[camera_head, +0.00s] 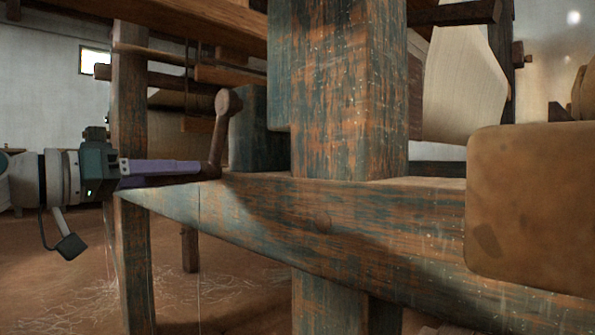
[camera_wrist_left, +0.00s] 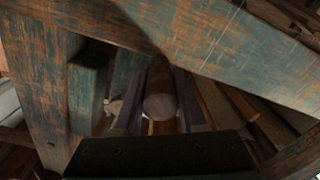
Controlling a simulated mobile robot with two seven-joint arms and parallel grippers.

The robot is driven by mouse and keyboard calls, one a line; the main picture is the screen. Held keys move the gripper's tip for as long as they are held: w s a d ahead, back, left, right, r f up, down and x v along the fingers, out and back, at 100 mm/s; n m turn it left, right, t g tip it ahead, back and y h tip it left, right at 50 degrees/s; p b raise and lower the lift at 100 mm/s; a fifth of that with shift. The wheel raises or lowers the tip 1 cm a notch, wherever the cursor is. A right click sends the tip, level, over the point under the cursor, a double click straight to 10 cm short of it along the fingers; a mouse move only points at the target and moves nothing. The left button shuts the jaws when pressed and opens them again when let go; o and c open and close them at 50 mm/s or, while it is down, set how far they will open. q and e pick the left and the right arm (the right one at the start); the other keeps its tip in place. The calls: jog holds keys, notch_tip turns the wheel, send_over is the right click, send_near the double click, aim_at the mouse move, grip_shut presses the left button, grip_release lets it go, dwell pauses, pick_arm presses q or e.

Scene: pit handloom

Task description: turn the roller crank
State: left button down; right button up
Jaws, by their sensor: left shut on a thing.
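The roller crank (camera_head: 222,125) is a brown wooden arm with a round knob at its top. It stands nearly upright, leaning slightly, beside the worn blue-green loom post in the head view. My left gripper (camera_head: 201,169) comes in from the left, its purple fingers at the crank's lower end. In the left wrist view, the rounded end of the crank's wooden handle (camera_wrist_left: 160,106) sits between the two fingers of my left gripper (camera_wrist_left: 159,88), which is shut on it. The fingers partly hide the handle's grip in the head view. My right gripper is not in view.
A thick weathered loom beam (camera_head: 340,221) crosses in front, just right of the gripper. A heavy post (camera_head: 348,90) rises from it. A brown rounded block (camera_head: 530,200) fills the right side. A thinner post (camera_head: 130,90) stands behind my left gripper.

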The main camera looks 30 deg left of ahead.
pick_arm(q)
jog(key=shift+d+r, duration=0.1)
jog(key=shift+r, duration=0.15)
jog(key=c, duration=0.8)
grip_release()
jog(key=o, duration=0.3)
jog(key=shift+s+d+f, duration=0.1)
jog(key=shift+d+f, duration=0.1)
jog(key=shift+d, duration=0.05)
jog(key=shift+a, duration=0.1)
jog(key=shift+s+a, duration=0.1)
jog(key=shift+s, duration=0.05)
jog(key=b+v, duration=0.1)
jog(key=v, duration=0.8)
jog(key=shift+s+b, duration=0.3)
